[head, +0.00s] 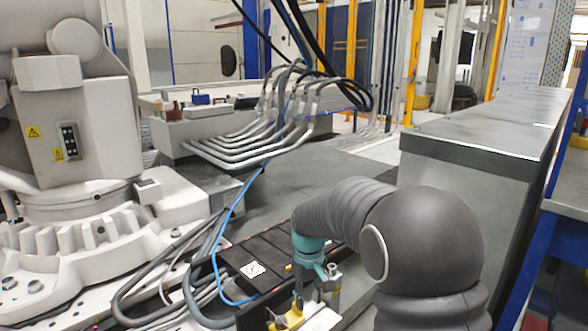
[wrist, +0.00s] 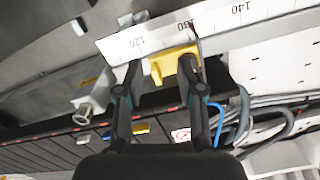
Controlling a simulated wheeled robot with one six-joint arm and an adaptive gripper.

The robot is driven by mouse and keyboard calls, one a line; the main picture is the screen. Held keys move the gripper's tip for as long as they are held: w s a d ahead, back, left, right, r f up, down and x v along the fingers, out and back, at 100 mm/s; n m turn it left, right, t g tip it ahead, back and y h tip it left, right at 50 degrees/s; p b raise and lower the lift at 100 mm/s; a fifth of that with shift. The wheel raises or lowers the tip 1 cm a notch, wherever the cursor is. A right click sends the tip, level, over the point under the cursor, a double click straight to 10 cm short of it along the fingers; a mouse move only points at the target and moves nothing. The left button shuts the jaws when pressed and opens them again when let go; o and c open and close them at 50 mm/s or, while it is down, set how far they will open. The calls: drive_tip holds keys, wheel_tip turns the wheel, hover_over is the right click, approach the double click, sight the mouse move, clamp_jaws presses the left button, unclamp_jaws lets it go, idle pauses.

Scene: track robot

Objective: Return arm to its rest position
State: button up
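My arm (head: 345,212) reaches forward and down at the lower right of the head view, bent over at a teal wrist joint. My gripper (wrist: 160,76) shows in the wrist view with its two dark fingers spread apart. A yellow block (wrist: 175,64) on a white ruled scale (wrist: 225,20) lies beyond the fingertips, near the right finger. A gap shows between the left finger and the block, and I see nothing gripped. In the head view the yellow part (head: 291,317) sits below my wrist, and my fingers are largely hidden.
A large white industrial robot (head: 82,130) stands at left on a toothed base. A blue cable (head: 228,235) and grey hoses run beside a black slotted track (head: 262,262). A long grey cabinet (head: 480,142) stands at right. Bent grey pipes (head: 250,140) lie behind.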

drive_tip(key=s+d+r+m+t, duration=0.1)
drive_tip(key=s+d+r, duration=0.3)
drive_tip(key=s, duration=0.5)
drive_tip(key=s+d+r+m+t, duration=0.2)
drive_tip(key=s+d+r+t, duration=0.1)
drive_tip(key=s, duration=0.6)
drive_tip(key=s+d+r+m+t, duration=0.1)
drive_tip(key=s+d+r, duration=0.4)
drive_tip(key=s, duration=0.5)
drive_tip(key=shift+r+m+t, duration=0.4)
drive_tip(key=shift+r+m, duration=0.05)
drive_tip(key=shift+m, duration=0.15)
drive_tip(key=shift+o, duration=0.4)
drive_tip(key=shift+d, duration=0.15)
